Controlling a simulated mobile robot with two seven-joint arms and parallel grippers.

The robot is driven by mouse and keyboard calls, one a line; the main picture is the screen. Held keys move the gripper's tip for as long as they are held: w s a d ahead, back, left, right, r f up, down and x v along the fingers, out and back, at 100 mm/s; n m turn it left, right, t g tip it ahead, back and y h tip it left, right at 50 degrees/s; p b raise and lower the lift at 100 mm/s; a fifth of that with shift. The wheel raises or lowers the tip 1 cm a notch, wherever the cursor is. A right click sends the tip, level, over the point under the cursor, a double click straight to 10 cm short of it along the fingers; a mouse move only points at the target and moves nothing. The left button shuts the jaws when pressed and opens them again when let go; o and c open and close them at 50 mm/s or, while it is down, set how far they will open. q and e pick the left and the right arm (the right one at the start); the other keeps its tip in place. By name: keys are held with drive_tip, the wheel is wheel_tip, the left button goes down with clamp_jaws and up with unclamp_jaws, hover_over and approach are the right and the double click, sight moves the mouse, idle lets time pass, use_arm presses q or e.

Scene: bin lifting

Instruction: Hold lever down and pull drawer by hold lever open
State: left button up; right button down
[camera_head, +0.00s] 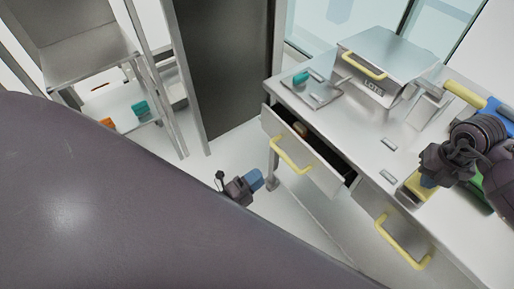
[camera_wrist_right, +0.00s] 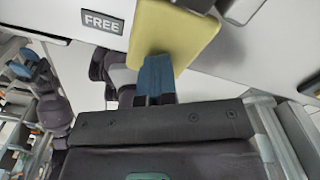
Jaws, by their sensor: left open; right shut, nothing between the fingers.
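The workbench's left drawer (camera_head: 310,160) stands partly open, with a dark gap behind its front and a yellow handle (camera_head: 292,158). A yellow lever plate (camera_head: 416,188) is at the bench's front edge; it fills the upper middle of the right wrist view (camera_wrist_right: 180,38). My right gripper (camera_wrist_right: 155,78) is shut and empty, its blue fingertips at the plate; contact cannot be told for sure. In the head view my right arm partly covers the plate. My left gripper (camera_head: 254,180) is open, low and left of the drawer, clear of its handle.
A second drawer front with a yellow handle (camera_head: 402,240) is at the lower right. A lidded metal box (camera_head: 385,58) and a small tray (camera_head: 312,90) stand on the bench. A shelf trolley (camera_head: 125,105) is at the left. Floor is free between trolley and bench.

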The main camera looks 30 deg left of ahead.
drive_tip(key=shift+r+p, duration=1.75)
drive_tip(key=shift+r, duration=1.25)
wheel_tip(320, 180, up, 11)
drive_tip(key=shift+b, duration=0.45)
drive_tip(key=shift+f, duration=0.1)
